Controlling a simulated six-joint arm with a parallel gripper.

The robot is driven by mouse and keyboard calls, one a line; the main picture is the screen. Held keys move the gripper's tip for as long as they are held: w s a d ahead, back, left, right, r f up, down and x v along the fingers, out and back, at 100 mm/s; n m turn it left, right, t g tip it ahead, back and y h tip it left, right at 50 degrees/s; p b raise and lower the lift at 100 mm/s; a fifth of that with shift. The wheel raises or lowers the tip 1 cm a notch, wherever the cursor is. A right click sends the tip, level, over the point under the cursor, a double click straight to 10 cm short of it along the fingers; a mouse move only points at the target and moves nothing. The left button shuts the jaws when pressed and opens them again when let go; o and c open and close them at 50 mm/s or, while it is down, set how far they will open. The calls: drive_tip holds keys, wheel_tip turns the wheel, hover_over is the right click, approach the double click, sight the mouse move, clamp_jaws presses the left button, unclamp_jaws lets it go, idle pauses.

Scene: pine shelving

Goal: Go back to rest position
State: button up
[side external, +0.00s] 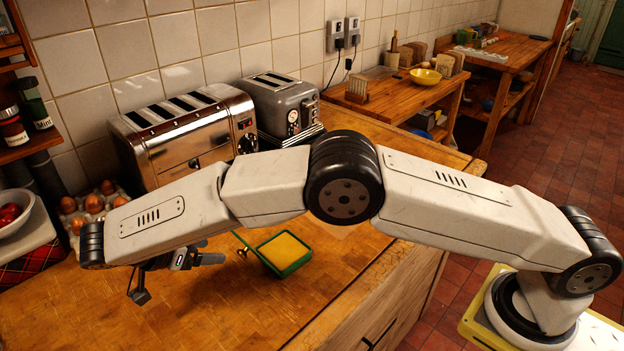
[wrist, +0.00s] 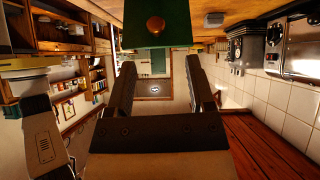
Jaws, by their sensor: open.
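My gripper (side external: 215,259) is at the left end of my arm, low over the wooden worktop (side external: 185,310), its dark fingers pointing right. In the wrist view its two fingers (wrist: 160,66) stand apart with nothing between them. A green dish (side external: 287,262) with a yellow filling sits on the worktop to the right of the fingers, apart from them. In the wrist view the dish's green side (wrist: 172,35) with a round brown knob (wrist: 155,25) shows beyond the fingertips, at the top. My arm hides part of the worktop behind it.
A large chrome toaster (side external: 185,135) and a smaller grey toaster (side external: 282,105) stand behind my arm against the tiled wall. Eggs in a carton (side external: 92,205) and a white bowl (side external: 15,215) are at left. The front-left worktop is clear.

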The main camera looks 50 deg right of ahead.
drive_tip(key=d+n+y, duration=0.2)
drive_tip(key=d+n, duration=0.1)
drive_tip(key=d+n+t+y, duration=0.1)
drive_tip(key=d+n+y, duration=0.1)
drive_tip(key=n, duration=0.1)
drive_tip(key=d+n+y, duration=0.3)
drive_tip(key=n, duration=0.1)
drive_tip(key=shift+w+d+r, duration=0.25)
drive_tip(key=shift+w+d, duration=0.1)
drive_tip(key=s+d+n+t+y, duration=0.2)
drive_tip(key=s+d+n, duration=0.5)
drive_tip(key=s+d, duration=1)
drive_tip(key=shift+s+d+n+y, duration=0.35)
drive_tip(key=shift+s+y, duration=0.35)
drive_tip(key=shift+s, duration=0.3)
